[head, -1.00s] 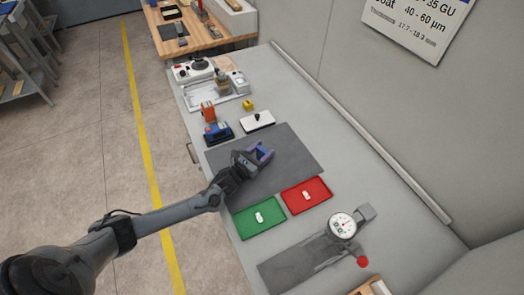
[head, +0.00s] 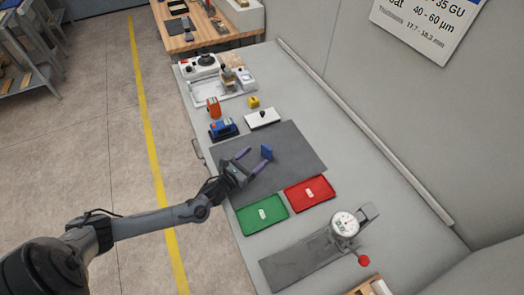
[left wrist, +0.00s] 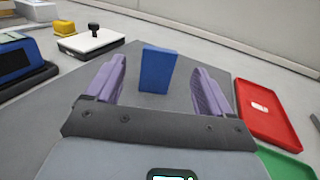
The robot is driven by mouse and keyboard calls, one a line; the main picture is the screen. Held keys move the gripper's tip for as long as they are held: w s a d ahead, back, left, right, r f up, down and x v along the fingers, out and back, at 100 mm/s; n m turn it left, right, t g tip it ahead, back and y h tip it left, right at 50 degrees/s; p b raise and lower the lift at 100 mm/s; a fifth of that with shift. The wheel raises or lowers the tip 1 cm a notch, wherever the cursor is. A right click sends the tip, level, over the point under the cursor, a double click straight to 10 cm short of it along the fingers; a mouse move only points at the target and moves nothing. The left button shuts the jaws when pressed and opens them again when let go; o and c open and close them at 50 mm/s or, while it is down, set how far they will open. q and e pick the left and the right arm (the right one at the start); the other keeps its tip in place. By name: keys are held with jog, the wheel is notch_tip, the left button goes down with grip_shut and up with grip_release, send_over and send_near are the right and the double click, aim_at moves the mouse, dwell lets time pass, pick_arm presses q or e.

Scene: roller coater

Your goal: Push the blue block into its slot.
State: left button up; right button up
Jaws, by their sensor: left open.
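The blue block (head: 266,150) stands upright on the dark grey mat (head: 295,150). It also shows in the left wrist view (left wrist: 158,70), centred between the two purple fingers and near the level of their tips. My left gripper (head: 254,158) is open, on the near left side of the block, with a gap between the fingers and the block in the left wrist view (left wrist: 158,88). I cannot make out the block's slot in either view. My right gripper is not in view.
A green tray (head: 247,222) and a red tray (head: 296,202), each with a small white piece, lie at the mat's near edge. A dial gauge stand (head: 300,263) is nearer. A blue device (head: 223,129) and a white black-knobbed block (head: 263,119) lie beyond the mat.

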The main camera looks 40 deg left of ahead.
pick_arm(q)
jog(key=shift+s+a, duration=0.1)
jog(key=shift+s, duration=2.35)
